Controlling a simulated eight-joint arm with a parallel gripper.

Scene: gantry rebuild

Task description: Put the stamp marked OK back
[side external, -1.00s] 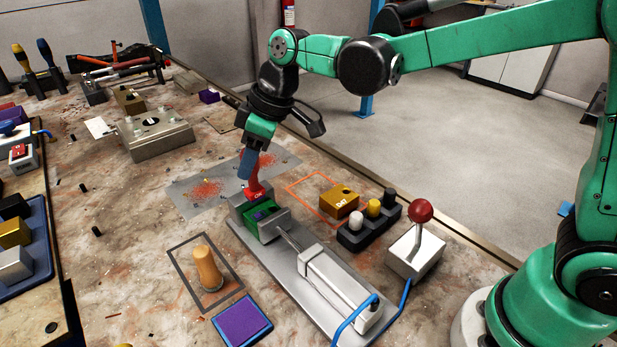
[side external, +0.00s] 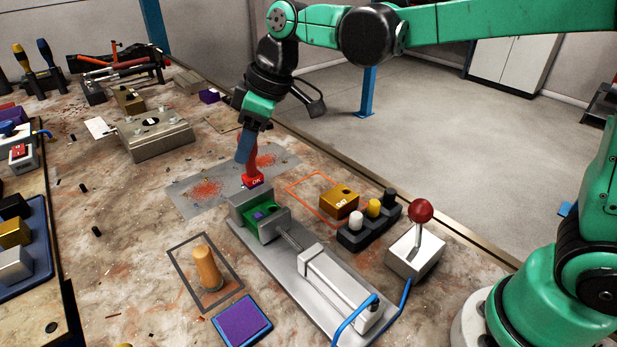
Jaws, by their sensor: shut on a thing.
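The red stamp marked OK (side external: 255,179) is upright just above or at the back end of the grey clamp (side external: 243,207); whether it touches the clamp I cannot tell. My gripper (side external: 247,155) is shut on the stamp's red handle from above. An orange outlined rectangle (side external: 291,186) lies on the table to the right, with a yellow block marked DAT (side external: 340,201) at its right side. A dark outlined rectangle (side external: 232,265) at the front left holds a wooden-handled stamp (side external: 207,268).
A purple ink pad (side external: 243,320) lies in front. A block with white, yellow and black knobs (side external: 372,222) and a red-ball lever box (side external: 416,250) stand to the right. A grey plate with red smears (side external: 205,188) lies behind the clamp.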

